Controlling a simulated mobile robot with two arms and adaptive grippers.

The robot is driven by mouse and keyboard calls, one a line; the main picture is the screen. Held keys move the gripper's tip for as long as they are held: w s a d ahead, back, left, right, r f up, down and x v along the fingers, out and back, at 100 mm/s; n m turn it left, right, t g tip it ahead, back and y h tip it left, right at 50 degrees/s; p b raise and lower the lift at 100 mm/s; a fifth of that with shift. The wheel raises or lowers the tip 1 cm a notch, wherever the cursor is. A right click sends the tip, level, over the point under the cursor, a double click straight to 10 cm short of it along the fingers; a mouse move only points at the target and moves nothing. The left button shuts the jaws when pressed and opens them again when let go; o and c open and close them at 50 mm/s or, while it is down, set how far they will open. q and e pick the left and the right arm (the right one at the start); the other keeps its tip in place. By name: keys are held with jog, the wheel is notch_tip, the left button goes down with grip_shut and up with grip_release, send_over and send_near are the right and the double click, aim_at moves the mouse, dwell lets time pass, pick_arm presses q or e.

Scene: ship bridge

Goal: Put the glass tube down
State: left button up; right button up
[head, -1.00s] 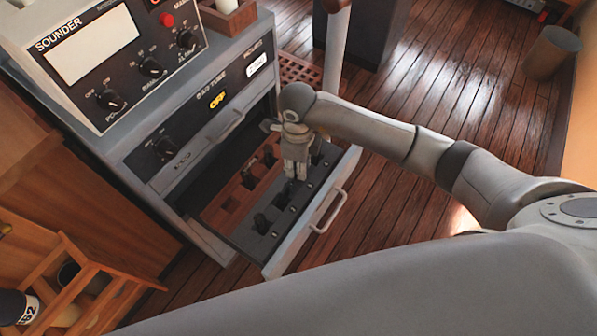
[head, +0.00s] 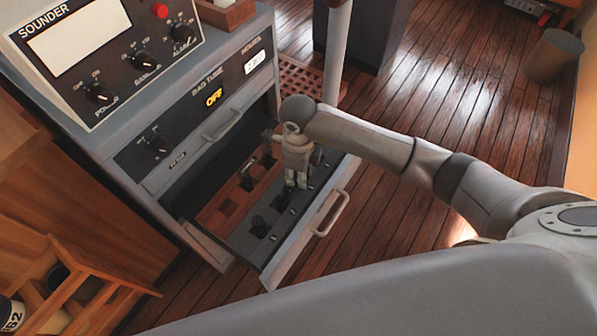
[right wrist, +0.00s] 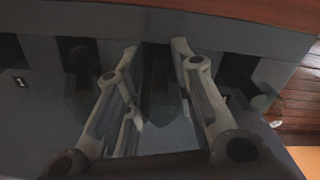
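My right gripper (head: 298,178) points down into the open drawer (head: 262,262), over its dark socket strip. In the right wrist view, its two fingers (right wrist: 157,48) stand on either side of a dark, see-through upright shape (right wrist: 160,90), which looks like the glass tube. I cannot tell whether the fingers press on it or whether it stands in a socket. In the head view the tube is too small and covered to make out. My left gripper is not in view.
Dark fittings (head: 258,226) stand in the drawer's strip on both sides of my gripper. The drawer's front handle (head: 332,214) is to the right. The sounder console (head: 85,50) rises above at the left. A wooden rack (head: 80,285) is at the lower left.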

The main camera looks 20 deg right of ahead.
jog(key=o, duration=0.4)
jog(key=shift+o, duration=0.4)
jog(key=shift+r, duration=0.1)
jog(key=shift+r+p, duration=0.25)
jog(key=shift+p, duration=0.05)
notch_tip(320, 180, up, 13)
jog(key=shift+f, duration=0.2)
